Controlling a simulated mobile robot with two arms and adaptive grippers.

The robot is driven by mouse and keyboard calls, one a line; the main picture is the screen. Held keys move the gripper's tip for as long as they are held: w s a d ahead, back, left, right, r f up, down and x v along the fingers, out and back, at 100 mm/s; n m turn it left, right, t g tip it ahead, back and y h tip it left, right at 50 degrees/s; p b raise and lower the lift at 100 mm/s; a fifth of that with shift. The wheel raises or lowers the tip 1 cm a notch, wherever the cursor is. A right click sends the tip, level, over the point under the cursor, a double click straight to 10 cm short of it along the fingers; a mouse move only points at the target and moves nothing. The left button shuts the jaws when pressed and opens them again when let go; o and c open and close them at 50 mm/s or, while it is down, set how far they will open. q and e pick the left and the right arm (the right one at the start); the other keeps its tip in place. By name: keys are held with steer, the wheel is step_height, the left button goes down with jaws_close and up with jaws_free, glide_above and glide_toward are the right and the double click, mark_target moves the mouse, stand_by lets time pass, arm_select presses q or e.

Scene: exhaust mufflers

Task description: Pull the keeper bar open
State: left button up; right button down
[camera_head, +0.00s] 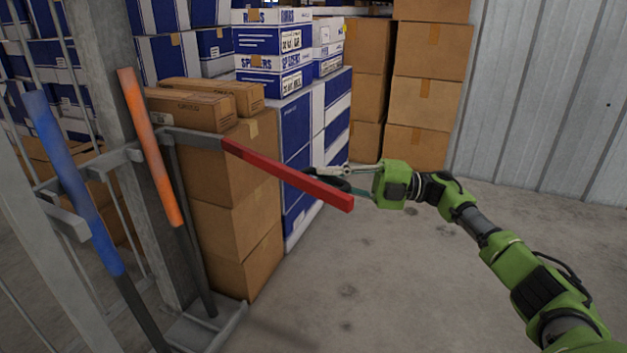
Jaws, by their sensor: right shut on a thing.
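The keeper bar (285,174) is a red bar that sticks out from a grey metal bracket on the rack at the left. It slants down to the right, and its free end hangs over open floor. My right gripper (335,180) reaches in from the right and is shut on the red bar near its free end. The bar hides part of the fingers. My left gripper is not in view.
A blue-topped pole (75,180) and an orange-topped pole (150,150) stand in the grey rack (165,135). Brown cartons (235,215) and blue-white boxes (310,130) are stacked behind. Concrete floor (400,280) is clear in front; a corrugated wall (550,100) is at right.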

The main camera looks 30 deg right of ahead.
steer(key=c, duration=2)
jaws_free()
steer(key=shift+f, duration=0.1)
steer(key=shift+c, duration=0.2)
steer(key=v, duration=1.2)
steer(key=shift+w+a+f, duration=0.1)
